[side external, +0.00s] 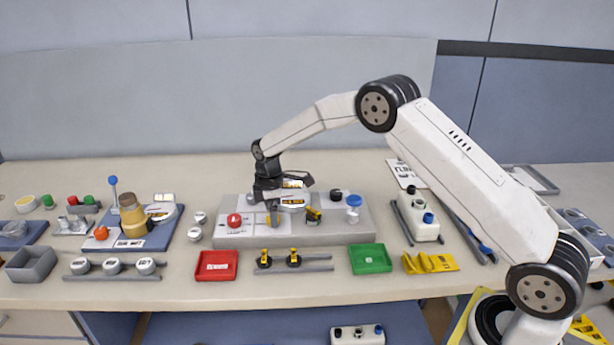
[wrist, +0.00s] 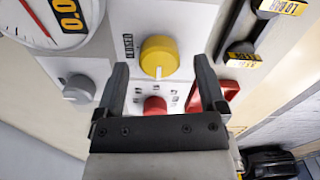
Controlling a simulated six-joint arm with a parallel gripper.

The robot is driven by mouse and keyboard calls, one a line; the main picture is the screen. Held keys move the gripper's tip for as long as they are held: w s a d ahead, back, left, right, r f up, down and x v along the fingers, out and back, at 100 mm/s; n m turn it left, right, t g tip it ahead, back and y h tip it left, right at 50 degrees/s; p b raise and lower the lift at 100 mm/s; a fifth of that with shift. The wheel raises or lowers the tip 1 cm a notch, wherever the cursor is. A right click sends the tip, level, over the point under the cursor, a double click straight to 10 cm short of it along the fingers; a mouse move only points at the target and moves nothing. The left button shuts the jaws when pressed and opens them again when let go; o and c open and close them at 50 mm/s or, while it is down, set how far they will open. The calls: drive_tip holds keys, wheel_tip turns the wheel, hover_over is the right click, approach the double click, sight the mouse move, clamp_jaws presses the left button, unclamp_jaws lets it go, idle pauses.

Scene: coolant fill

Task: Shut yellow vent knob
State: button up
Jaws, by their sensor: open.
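The yellow vent knob (wrist: 159,57) is a round knob on a pale panel. In the wrist view its white pointer mark aims down the picture, towards my gripper's palm. A label reading "CLOSED" (wrist: 129,46) is printed to its left. My gripper (wrist: 160,68) is open, one finger on each side of the knob in the picture, with gaps on both sides. I cannot tell whether the fingertips reach down to the knob's depth. In the side external view my gripper (side external: 275,206) is low over the grey fixture (side external: 345,238) and largely hides the knob.
In the wrist view, a red button (wrist: 155,104) lies between the fingers below the knob. A red handle (wrist: 229,90) is close to the right finger. A grey knob (wrist: 78,88) and a dial gauge (wrist: 45,18) are at left. Red (side external: 216,266) and green (side external: 370,259) trays stand in front.

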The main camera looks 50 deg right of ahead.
drive_tip(key=shift+f, duration=0.65)
clamp_jaws()
